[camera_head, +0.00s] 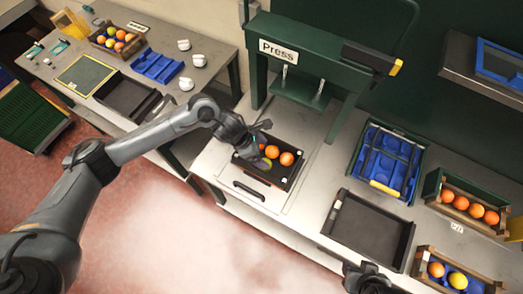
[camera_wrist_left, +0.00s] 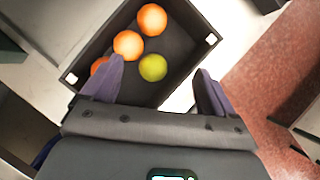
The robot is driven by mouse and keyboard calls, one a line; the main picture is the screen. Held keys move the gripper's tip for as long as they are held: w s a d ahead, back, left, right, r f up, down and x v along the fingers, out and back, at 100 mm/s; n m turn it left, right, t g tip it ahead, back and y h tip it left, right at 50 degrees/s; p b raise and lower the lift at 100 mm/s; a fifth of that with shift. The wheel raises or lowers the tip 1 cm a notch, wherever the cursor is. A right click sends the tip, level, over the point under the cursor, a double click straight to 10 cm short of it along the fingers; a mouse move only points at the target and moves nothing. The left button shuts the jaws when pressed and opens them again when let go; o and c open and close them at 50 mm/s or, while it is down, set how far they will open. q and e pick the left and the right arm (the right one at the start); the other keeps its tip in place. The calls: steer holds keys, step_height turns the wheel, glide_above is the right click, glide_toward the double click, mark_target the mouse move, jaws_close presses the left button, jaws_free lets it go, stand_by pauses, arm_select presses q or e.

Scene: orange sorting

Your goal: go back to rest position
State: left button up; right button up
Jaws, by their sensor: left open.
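My left gripper (camera_head: 258,140) reaches over the black tray (camera_head: 283,181) on the press table, above its far left side. In the left wrist view the gripper (camera_wrist_left: 160,86) is open, with nothing between its fingers. The tray holds two fully visible oranges (camera_wrist_left: 152,18) (camera_wrist_left: 128,43), a third orange (camera_wrist_left: 97,66) partly hidden by a finger, and a yellow-green fruit (camera_wrist_left: 153,67). In the head view the gripper covers part of the tray. My right gripper (camera_head: 368,278) shows only in part at the bottom edge; its fingers are unclear.
The green press (camera_head: 310,50) stands just behind the tray. On the right are an empty black tray (camera_head: 367,232), a blue crate (camera_head: 385,163) and wooden crates of fruit (camera_head: 433,186) (camera_head: 424,255). The left table (camera_head: 215,52) carries cups, trays and a fruit crate.

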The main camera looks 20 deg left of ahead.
arm_select(q)
steer(key=s+d+r+n+t+p, duration=0.25)
steer(key=d+r+n, duration=0.2)
steer(key=n, duration=0.45)
steer(key=s+d+r+n+t+p, duration=0.2)
steer(key=s+d+r+n, duration=0.1)
steer(key=d+n, duration=0.4)
steer(key=s+a+r+n+g+y+p, duration=0.1)
steer(key=s+a+n+g+y+p, duration=0.1)
steer(key=s+a+n, duration=0.6)
steer(key=s+a+r+n+g+y+p, duration=0.1)
steer(key=s+a+n, duration=0.8)
steer(key=n, duration=1.3)
steer(key=shift+s+a+r+n+g+y+p, duration=0.35)
steer(key=shift+r+y+p, duration=0.15)
steer(key=shift+r+y, duration=0.4)
steer(key=shift+f, duration=0.1)
